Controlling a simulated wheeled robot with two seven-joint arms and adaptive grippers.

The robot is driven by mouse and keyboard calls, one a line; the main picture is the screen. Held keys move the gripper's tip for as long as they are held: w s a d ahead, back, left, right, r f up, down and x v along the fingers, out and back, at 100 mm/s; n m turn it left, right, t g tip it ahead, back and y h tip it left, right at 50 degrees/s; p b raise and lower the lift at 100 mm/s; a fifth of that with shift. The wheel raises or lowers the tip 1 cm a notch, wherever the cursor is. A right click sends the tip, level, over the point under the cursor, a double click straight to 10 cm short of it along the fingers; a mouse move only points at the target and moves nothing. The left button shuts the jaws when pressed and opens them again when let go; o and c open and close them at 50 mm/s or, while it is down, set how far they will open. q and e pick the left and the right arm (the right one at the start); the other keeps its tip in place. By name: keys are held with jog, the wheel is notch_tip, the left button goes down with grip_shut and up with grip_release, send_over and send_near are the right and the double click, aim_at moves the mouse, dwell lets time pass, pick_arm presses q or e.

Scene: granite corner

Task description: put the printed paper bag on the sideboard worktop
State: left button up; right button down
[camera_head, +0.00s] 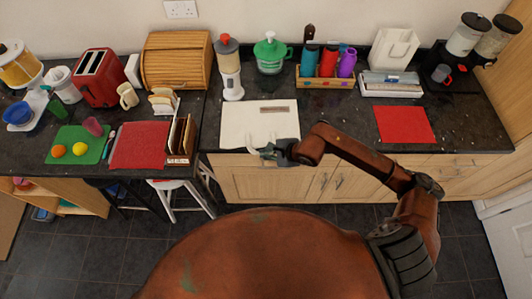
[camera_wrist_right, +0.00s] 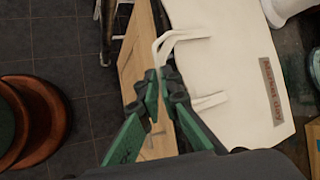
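The printed paper bag (camera_head: 240,122) is a flat white bag lying on the dark worktop (camera_head: 340,130), its handles pointing toward me over the front edge. A strip of print, "Market Day", shows near its far end; in the right wrist view the bag (camera_wrist_right: 225,70) fills the upper right. My right gripper (camera_head: 270,151) is at the handles, just off the worktop's front edge. In the right wrist view its green fingers (camera_wrist_right: 161,75) are brought together, with one white handle loop running down between the tips. The exact grip is partly hidden. My left gripper is not in view.
A red mat (camera_head: 404,124) lies to the right on the worktop, with bare granite around it. Drawers front the worktop.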

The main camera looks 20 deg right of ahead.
jog(key=c, duration=2.1)
grip_release()
jog(key=shift+d, duration=0.1)
jog(key=shift+b+v, duration=0.4)
jog(key=shift+v, duration=5.55)
